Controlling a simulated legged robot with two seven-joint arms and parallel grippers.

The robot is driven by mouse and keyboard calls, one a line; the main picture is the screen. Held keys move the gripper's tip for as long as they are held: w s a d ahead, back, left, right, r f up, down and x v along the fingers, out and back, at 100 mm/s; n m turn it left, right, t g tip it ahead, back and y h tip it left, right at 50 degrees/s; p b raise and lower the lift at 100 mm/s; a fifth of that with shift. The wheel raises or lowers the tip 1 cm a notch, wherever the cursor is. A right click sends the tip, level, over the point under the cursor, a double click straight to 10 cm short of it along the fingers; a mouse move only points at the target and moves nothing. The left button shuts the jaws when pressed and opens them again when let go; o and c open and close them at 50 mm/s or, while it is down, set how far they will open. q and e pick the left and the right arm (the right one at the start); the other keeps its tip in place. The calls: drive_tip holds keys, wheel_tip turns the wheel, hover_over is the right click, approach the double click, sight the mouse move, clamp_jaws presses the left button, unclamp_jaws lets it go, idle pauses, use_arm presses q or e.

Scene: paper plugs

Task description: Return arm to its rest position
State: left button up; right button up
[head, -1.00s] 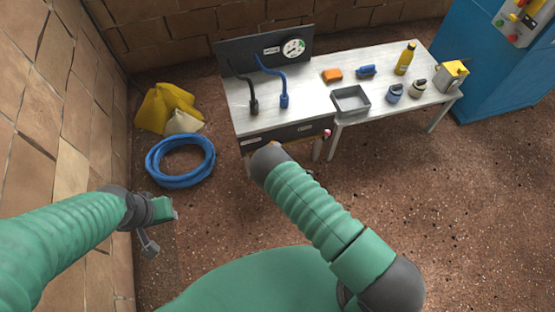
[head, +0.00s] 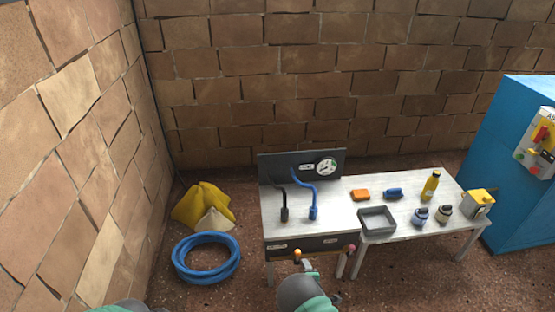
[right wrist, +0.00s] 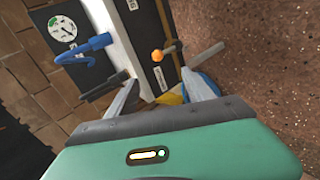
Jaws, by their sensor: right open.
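My right arm (head: 303,291) comes up from the bottom edge of the head view, just in front of the bench's front panel. Its gripper (right wrist: 160,80) shows in the right wrist view with two grey fingers spread apart and nothing between them. An orange knob on a lever (right wrist: 157,56) lies just beyond the fingertips, seemingly apart from them. The knob also shows in the head view (head: 297,256). Of my left arm only a green sliver (head: 130,305) shows at the bottom left; its gripper is out of view.
The white bench (head: 335,212) carries black and blue hoses, a grey tray (head: 377,222), a yellow bottle (head: 430,185) and small items. A blue cabinet (head: 515,185) stands right.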

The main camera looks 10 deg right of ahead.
drive_tip(key=s+d+r+m+g+p, duration=0.1)
drive_tip(key=s+r+m+p, duration=0.15)
drive_tip(key=r, duration=0.45)
drive_tip(key=s+d+r+m+g+h+p, duration=0.1)
drive_tip(key=s+r+m+g, duration=0.1)
drive_tip(key=r+m, duration=0.35)
drive_tip(key=s+d+r+m+g+p, duration=0.1)
drive_tip(key=s+r+m+p, duration=0.1)
drive_tip(key=r, duration=0.6)
drive_tip(key=s+r+m+g+y+p, duration=0.1)
drive_tip(key=s+r+m+g+p, duration=0.3)
drive_tip(key=s+r, duration=1.5)
drive_tip(key=s+a+m+p, duration=0.1)
drive_tip(key=s+m+p, duration=0.1)
drive_tip(key=shift+s+m+g, duration=0.3)
drive_tip(key=shift+d, duration=0.1)
